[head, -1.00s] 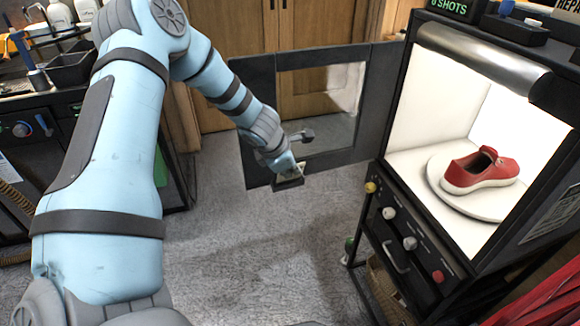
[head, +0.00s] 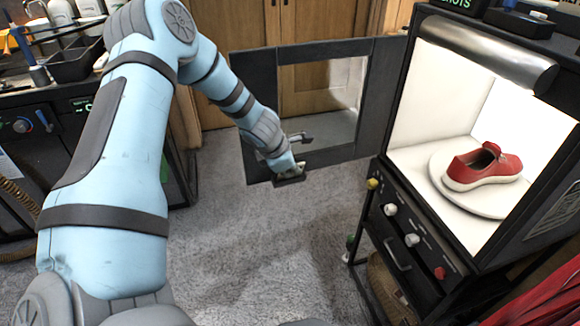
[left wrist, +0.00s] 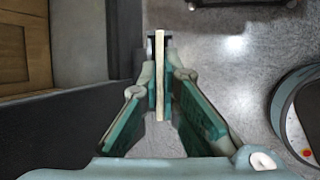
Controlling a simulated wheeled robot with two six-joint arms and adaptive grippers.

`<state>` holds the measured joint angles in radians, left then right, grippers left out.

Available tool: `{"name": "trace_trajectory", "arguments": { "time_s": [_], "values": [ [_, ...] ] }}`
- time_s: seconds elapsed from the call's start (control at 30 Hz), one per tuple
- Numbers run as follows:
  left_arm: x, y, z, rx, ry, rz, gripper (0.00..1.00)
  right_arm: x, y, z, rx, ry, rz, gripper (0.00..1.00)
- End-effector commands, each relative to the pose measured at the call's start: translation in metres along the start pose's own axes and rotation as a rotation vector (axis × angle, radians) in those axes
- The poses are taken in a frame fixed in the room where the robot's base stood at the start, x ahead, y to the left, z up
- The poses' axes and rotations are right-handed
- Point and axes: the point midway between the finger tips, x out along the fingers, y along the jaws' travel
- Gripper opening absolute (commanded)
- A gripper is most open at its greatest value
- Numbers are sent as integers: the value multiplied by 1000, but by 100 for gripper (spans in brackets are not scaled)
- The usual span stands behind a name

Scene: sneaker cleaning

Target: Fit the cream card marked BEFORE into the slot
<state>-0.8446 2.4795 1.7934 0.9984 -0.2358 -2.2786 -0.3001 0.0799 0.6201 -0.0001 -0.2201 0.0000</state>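A small dark bracket (left wrist: 151,45) shows around the card's far end; I cannot tell whether the card is inside a slot there. In the head view, a small dark ledge (head: 289,182) is just below the gripper. My right gripper is not in view.
A lit photo booth (head: 425,125) stands at right with a red sneaker (head: 487,166) on a white turntable (head: 440,187). Knobs (head: 412,240) line its front. A dark workbench (head: 85,95) is at left. The grey floor (head: 260,245) between is clear.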

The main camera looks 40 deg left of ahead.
Motion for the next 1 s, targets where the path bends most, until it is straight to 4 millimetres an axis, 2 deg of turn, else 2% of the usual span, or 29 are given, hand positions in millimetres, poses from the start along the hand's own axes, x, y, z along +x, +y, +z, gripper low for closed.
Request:
{"name": "trace_trajectory", "arguments": {
  "time_s": [0.17, 0.33, 0.67, 0.77, 1.0],
  "values": [
    [5, 0, -2, 1, 1, 0, 0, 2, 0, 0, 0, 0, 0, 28],
    [4, 0, -2, 1, 1, 0, 28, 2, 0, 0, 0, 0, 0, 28],
    [2, 0, -2, -2, -1, 1, 28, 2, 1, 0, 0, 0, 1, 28],
    [-11, 2, -1, -4, -4, 4, 28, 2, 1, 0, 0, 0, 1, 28],
    [-76, 1, 0, -6, -8, 3, 28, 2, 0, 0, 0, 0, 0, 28]
  ]
}}
